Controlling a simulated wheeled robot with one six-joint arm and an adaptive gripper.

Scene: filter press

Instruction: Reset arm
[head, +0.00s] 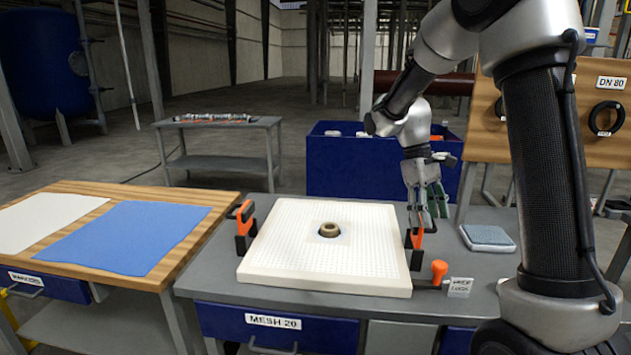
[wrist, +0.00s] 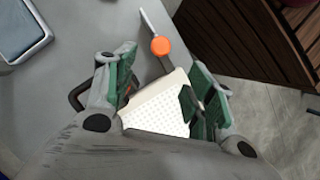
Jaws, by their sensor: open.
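In the wrist view my gripper (wrist: 160,95) also shows open, with a corner of the white perforated plate (wrist: 157,110) seen beyond the fingers. The white plate (head: 280,262) lies flat on the bench with a brown ring (head: 328,230) around its centre hole.
A second clamp (head: 243,222) grips the plate's left side. An orange-knobbed handle (head: 438,270) and a grey-blue pad (head: 487,237) lie to the right. A wooden table with a blue cloth (head: 128,236) stands left. A blue bin (head: 340,172) stands behind the bench.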

